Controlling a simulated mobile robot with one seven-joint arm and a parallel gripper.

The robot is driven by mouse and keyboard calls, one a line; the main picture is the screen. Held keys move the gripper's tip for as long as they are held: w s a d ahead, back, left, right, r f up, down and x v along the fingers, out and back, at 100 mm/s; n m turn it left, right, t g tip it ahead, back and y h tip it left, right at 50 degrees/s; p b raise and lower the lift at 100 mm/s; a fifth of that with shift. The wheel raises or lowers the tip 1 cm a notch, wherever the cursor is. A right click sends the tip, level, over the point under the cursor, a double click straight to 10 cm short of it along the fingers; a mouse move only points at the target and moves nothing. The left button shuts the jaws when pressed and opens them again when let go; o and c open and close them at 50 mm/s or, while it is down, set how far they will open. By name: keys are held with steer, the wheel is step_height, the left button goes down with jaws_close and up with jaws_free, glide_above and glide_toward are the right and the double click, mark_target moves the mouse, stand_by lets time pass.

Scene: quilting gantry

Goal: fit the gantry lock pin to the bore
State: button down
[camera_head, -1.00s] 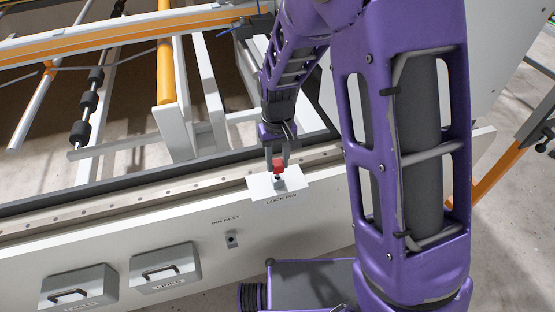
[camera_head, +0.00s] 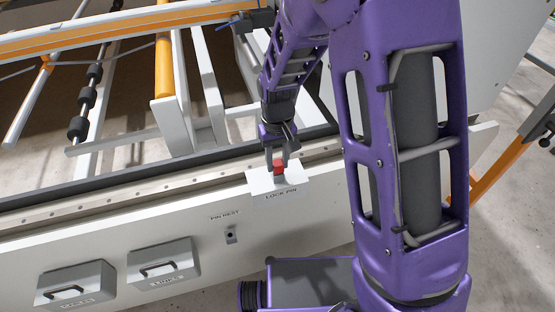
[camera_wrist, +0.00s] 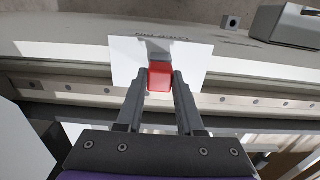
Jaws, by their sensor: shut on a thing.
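The lock pin shows as a red block-shaped head (camera_head: 279,167), and again in the wrist view (camera_wrist: 160,76). My gripper (camera_head: 277,160) points down and is shut on this head, with one finger on each side in the wrist view (camera_wrist: 159,84). The head is right over the white plate (camera_head: 262,185) marked LOCK PIN, which also shows in the wrist view (camera_wrist: 125,60). Little or no shank shows between head and plate. The bore is hidden under the head, so I cannot tell how deep the pin sits.
A pin rest (camera_head: 230,236) is on the white front panel, left of the plate. Two grey boxes with handles, one marked LINKS (camera_head: 163,265), are further left. A rail (camera_head: 110,200) runs along the panel top, with the gantry frame and rollers (camera_head: 78,128) behind.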

mark_target(278, 163)
steer(key=shift+f, duration=0.15)
steer(key=shift+c, duration=2.3)
jaws_free()
step_height(278, 163, up, 18)
steer(key=p, duration=0.2)
steer(key=shift+f, duration=0.25)
